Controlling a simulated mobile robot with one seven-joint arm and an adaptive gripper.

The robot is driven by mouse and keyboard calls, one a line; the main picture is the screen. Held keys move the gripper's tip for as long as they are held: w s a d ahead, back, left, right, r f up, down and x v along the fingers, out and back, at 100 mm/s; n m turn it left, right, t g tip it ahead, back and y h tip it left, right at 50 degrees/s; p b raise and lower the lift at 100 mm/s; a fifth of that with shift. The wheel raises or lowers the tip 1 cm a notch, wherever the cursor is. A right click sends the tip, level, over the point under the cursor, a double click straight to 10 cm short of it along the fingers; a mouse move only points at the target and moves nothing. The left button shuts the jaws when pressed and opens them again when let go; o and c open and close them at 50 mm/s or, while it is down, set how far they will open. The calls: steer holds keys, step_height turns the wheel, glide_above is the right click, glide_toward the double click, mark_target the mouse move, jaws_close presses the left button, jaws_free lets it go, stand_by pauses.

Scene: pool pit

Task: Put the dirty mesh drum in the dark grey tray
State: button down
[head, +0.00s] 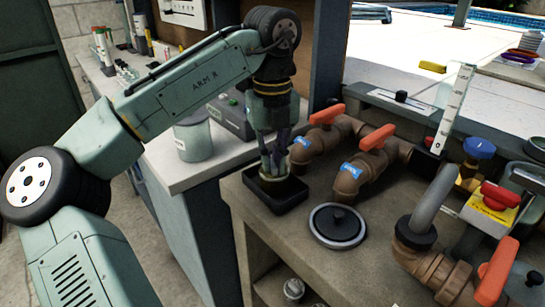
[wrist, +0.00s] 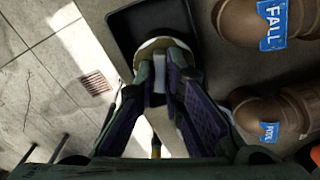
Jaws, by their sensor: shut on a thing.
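The dark grey tray (head: 290,201) is a shallow square tray on the front left corner of the brown bench. In the wrist view the tray (wrist: 128,30) shows beyond the fingertips. My gripper (head: 274,166) points down over the tray, its fingers shut on the mesh drum. In the wrist view the drum (wrist: 161,43) shows as a pale round rim between and ahead of my gripper (wrist: 165,85). Its lower part is at or just above the tray; I cannot tell whether it touches the tray floor. The fingers hide much of it.
Brown pipes with orange valve handles (head: 377,136) stand close right of the tray. A pale bucket (head: 193,138) stands on the counter to the left. A gap separates counter and bench.

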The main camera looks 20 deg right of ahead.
mark_target(273, 164)
steer(key=c, duration=1.7)
jaws_free()
step_height(273, 164, up, 12)
steer(key=p, duration=0.1)
steer(key=shift+p, duration=0.3)
